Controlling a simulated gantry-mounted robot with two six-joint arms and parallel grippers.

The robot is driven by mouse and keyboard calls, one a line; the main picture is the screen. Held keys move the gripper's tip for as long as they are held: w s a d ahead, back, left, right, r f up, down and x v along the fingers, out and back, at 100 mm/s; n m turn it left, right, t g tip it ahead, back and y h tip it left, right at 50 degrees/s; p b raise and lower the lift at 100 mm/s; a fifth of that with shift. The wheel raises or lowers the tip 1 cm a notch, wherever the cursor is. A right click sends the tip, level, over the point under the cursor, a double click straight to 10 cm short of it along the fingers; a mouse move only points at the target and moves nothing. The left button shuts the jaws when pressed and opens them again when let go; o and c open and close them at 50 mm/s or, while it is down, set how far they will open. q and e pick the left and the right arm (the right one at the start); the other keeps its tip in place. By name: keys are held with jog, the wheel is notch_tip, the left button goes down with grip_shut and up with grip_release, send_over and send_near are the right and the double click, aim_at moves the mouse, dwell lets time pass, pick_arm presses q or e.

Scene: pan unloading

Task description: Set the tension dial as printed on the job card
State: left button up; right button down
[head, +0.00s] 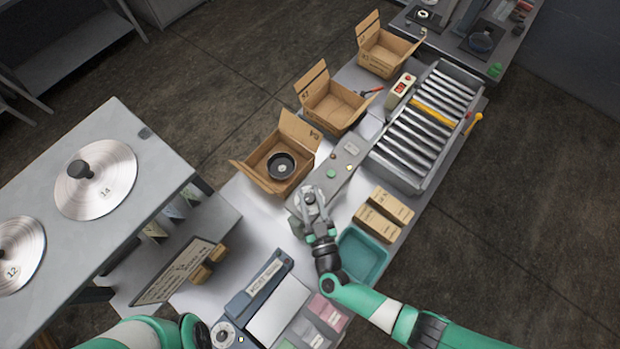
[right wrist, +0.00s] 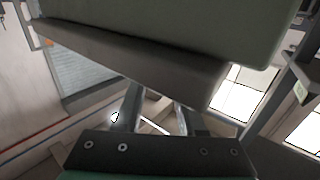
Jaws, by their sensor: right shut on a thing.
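My right gripper (head: 311,199) is at the near end of a long grey machine (head: 343,165) with a green button. It is shut on a small part there, apparently the tension dial, which the gripper hides. In the right wrist view, the two fingers (right wrist: 158,112) reach up under a grey body (right wrist: 150,55); the held part is not clear. A lettered board (head: 174,272) stands at the lower left of the bench and may be the job card; its print is too small to read. My left arm enters at the bottom left; its fingers do not show.
An open carton (head: 253,174) with a dark round pan (head: 281,166) stands left of the machine. More open cartons (head: 318,105) stand behind. A roller conveyor (head: 421,128) lies to the right. A teal tray (head: 363,256) and small brown boxes (head: 390,204) are close to my right arm.

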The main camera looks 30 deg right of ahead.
jog(key=shift+w+a+m+h, duration=0.1)
jog(key=shift+a+m+h, duration=0.1)
jog(key=shift+m+h, duration=0.45)
jog(key=m+h, duration=0.1)
jog(key=g+h+b, duration=0.1)
jog(key=h, duration=0.1)
jog(key=shift+f+m+g, duration=0.2)
jog(key=shift+m+g, duration=0.1)
jog(key=shift+m, duration=0.05)
jog(key=m+g+h+b, duration=0.3)
jog(key=b, duration=0.2)
jog(key=m+g+h+b, duration=0.3)
jog(key=g+b, duration=0.1)
jog(key=b, duration=0.2)
jog(key=m+g+h+b, duration=0.2)
jog(key=g+h+b, duration=0.1)
jog(key=b, duration=0.2)
jog(key=shift+d+f+m+g+b, duration=0.2)
jog(key=shift+f+m+g+b, duration=0.1)
jog(key=shift+m+g+b, duration=0.1)
jog(key=shift+r+m+g+b, duration=0.2)
jog(key=shift+m+g+b, duration=0.1)
jog(key=shift+b, duration=0.15)
jog(key=c, duration=0.5)
grip_release()
jog(key=shift+r, duration=0.1)
jog(key=shift+r, duration=0.15)
